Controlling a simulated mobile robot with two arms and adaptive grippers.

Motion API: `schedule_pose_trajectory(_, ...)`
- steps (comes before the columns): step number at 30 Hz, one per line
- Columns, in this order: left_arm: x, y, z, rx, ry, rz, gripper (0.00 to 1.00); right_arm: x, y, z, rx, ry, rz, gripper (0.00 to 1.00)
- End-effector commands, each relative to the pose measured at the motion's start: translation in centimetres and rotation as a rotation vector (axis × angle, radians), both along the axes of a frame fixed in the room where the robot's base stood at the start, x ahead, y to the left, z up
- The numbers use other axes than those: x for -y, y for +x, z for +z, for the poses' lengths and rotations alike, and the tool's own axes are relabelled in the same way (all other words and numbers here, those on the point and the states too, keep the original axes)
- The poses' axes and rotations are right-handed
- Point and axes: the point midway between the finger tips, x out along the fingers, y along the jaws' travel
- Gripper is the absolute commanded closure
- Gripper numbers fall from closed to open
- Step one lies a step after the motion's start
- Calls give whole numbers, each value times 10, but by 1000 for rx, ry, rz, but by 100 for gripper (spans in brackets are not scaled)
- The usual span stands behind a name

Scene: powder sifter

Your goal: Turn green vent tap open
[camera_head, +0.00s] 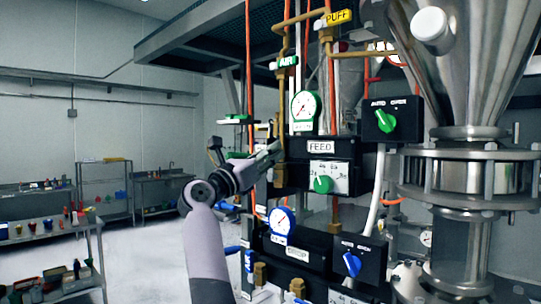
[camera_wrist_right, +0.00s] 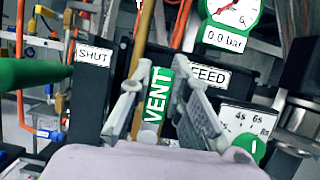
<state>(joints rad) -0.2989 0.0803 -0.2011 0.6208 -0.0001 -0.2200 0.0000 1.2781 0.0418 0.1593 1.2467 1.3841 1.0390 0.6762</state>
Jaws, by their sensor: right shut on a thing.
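My right gripper (camera_head: 268,154) reaches in at the left side of the black FEED panel. In the right wrist view its two grey fingers (camera_wrist_right: 160,105) stand on both sides of the green VENT tap (camera_wrist_right: 158,95), whose white lettering shows between them. The gripper is shut on this tap; the exact contact is partly hidden by the fingers. A blurred green bar (camera_wrist_right: 28,74) comes in from the left edge, close to the camera. A white SHUT plate (camera_wrist_right: 94,56) is behind it, left of the fingers. My left gripper is not in view.
The FEED box (camera_head: 320,147) with a green dial knob (camera_head: 323,184) is just right of the gripper. A green-rimmed gauge (camera_head: 305,106) is above. Brown and orange pipes run close by. A steel hopper (camera_head: 465,70) stands at right; open floor (camera_head: 145,255) lies left.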

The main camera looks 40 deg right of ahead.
Motion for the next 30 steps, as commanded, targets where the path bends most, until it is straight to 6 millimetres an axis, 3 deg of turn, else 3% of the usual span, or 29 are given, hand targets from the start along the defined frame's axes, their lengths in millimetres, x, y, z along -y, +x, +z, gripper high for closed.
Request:
schedule_pose_trajectory(2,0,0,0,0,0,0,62,-1,1,0,-3,-2,0,100)
schedule_pose_trajectory(3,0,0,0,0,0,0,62,0,1,0,-3,-1,0,82)
schedule_pose_trajectory(12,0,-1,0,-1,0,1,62,0,0,0,-1,-1,0,62)
schedule_pose_trajectory(23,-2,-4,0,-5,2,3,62,-4,0,-2,1,-1,1,62)
schedule_pose_trajectory(30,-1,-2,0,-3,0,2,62,-42,-2,-18,0,0,5,62)
